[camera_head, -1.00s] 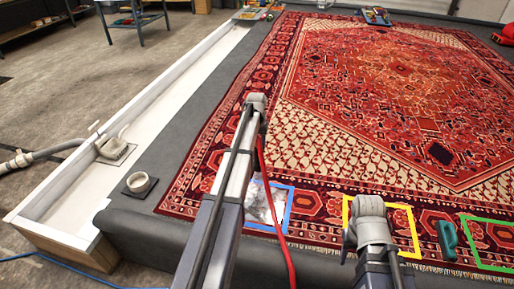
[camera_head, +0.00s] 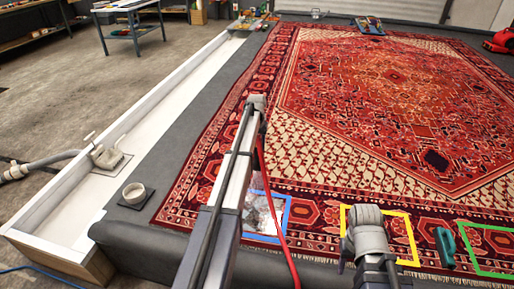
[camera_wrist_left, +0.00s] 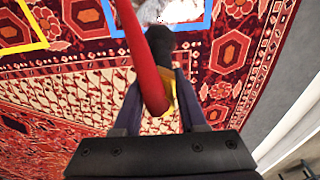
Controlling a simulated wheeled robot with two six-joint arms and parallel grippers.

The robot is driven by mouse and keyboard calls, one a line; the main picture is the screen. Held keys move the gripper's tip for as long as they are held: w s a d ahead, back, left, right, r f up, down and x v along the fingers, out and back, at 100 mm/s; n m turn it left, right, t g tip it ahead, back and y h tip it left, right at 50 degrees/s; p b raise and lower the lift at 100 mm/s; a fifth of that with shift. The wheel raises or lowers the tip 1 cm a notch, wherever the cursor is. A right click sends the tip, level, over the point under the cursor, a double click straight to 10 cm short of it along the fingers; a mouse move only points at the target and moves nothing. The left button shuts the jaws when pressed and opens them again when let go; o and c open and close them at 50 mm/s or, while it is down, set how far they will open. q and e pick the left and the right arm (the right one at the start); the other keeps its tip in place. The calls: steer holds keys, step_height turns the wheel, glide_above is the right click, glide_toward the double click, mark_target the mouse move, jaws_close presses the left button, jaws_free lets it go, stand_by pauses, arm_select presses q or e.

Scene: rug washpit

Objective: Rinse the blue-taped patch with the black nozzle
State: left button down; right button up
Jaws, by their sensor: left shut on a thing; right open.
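The blue-taped patch (camera_head: 287,215) is at the near edge of the red rug. Inside the blue tape (camera_wrist_left: 207,14) its surface looks whitish, as if foamy or soiled. My left gripper (camera_wrist_left: 160,100) is shut on the black nozzle (camera_wrist_left: 162,42), which has a yellow part and a red hose (camera_wrist_left: 148,70). The nozzle's tip is near the blue tape's edge in the wrist view; I cannot tell its height. In the head view my left arm hides the gripper and nozzle and part of the patch; the red hose (camera_head: 272,205) hangs beside it. My right gripper does not show.
A yellow-taped frame (camera_head: 408,235) and a green-taped frame (camera_head: 480,265) lie right of the blue one. A teal-handled tool (camera_head: 445,247) lies between them. A white trough (camera_head: 190,105) runs along the left, with a small round cup (camera_head: 134,193) beside it.

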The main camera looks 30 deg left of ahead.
arm_select(q)
steer(key=shift+w+a, duration=0.25)
steer(key=shift+w, duration=0.7)
steer(key=shift+a, duration=0.15)
steer(key=shift+s+a, duration=0.95)
steer(key=shift+a, duration=2.8)
steer(key=s+d, duration=0.2)
steer(key=s, duration=0.9)
steer(key=s+d, duration=0.3)
steer(key=s, duration=0.9)
steer(key=shift+d, duration=0.35)
steer(key=shift+s, duration=0.1)
